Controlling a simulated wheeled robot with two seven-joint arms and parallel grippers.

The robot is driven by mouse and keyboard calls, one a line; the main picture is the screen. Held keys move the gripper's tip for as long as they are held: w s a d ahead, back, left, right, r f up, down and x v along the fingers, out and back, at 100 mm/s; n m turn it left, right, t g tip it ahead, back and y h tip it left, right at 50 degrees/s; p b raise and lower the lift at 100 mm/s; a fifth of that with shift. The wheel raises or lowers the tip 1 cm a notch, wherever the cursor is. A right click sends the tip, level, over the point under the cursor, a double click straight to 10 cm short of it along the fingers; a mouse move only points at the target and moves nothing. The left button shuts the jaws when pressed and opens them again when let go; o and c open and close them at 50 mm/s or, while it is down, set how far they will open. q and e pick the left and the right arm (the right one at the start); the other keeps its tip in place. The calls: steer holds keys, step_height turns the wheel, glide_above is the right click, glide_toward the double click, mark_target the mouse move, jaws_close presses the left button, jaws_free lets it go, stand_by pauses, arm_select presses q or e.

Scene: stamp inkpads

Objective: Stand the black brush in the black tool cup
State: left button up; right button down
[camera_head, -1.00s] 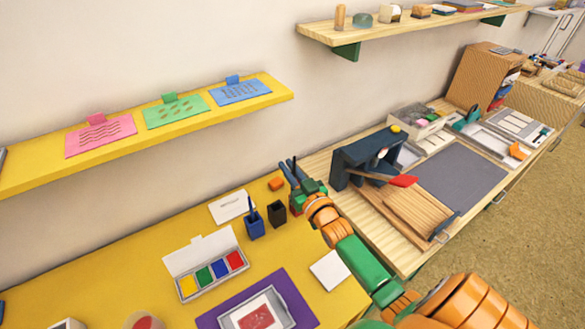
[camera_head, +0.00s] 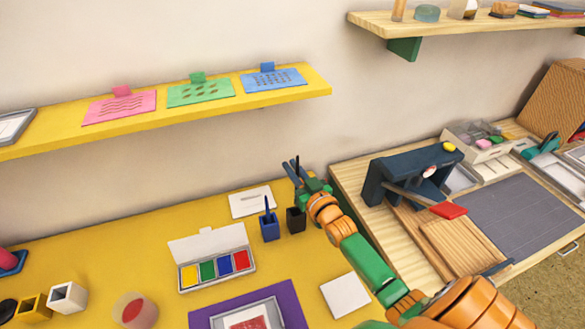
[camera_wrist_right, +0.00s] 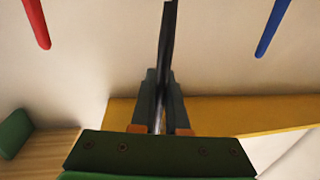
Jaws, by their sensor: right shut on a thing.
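The black brush (camera_wrist_right: 167,45) is held upright, or nearly so, between the two fingers of my right gripper (camera_wrist_right: 163,100) in the right wrist view. In the head view my right gripper (camera_head: 294,172) is above and behind the black tool cup (camera_head: 295,221), and the brush (camera_head: 297,163) shows as a thin dark rod at its fingers. The cup stands upright on the yellow table, partly covered by my right arm. The brush's lower end is hidden, and I cannot tell its exact height over the cup. My left gripper is not in view.
A blue cup (camera_head: 269,230) holding a blue brush stands close left of the black cup. A white card (camera_head: 250,202) lies behind it. An open paint box (camera_head: 214,267) and a white sheet (camera_head: 345,295) lie in front. The yellow shelf (camera_head: 240,105) is on the wall above.

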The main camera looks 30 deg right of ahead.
step_height(320, 180, down, 8)
steer(key=b, duration=0.6)
steer(key=shift+r, duration=0.15)
steer(key=shift+a, duration=0.1)
steer(key=c, duration=0.8)
jaws_free()
steer(key=shift+c, duration=0.2)
steer(key=shift+s, duration=0.1)
steer(key=s, duration=0.7)
steer(key=shift+a, duration=0.3)
